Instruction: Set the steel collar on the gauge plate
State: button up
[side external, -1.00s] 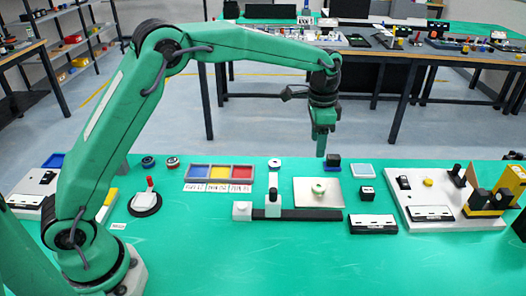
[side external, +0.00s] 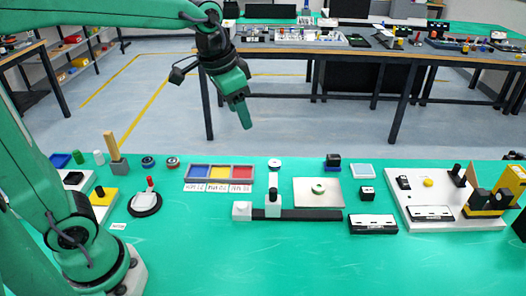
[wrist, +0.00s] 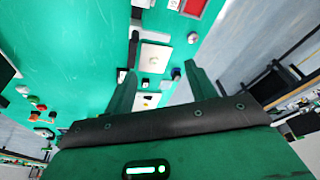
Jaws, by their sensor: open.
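The steel collar (side external: 318,188) is a small pale ring with a dark centre. It lies flat near the middle of the gauge plate (side external: 335,201), a light square plate on the green bench. In the wrist view the plate (wrist: 155,50) shows just beyond my fingertips; the collar on it is too small there to make out well. My gripper (side external: 242,112) is raised high above the back of the bench, up and left of the plate, clear of the collar. In the wrist view its two fingers (wrist: 160,72) are spread, with nothing between them.
A black rail (side external: 315,214) with a grey post (side external: 273,205) lies in front of the plate. A tray of coloured bins (side external: 219,172) is left of it. Small blocks and a white fixture board (side external: 408,212) stand to the right. The bench front is clear.

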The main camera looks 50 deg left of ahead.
jog(key=s+a+f+n+t, duration=0.1)
jog(key=s, duration=0.6)
jog(key=s+a+f+n+t, duration=0.1)
jog(key=s+a+f+n, duration=0.1)
jog(key=s, duration=0.5)
jog(key=shift+f+n, duration=0.25)
jog(key=shift+n, duration=0.05)
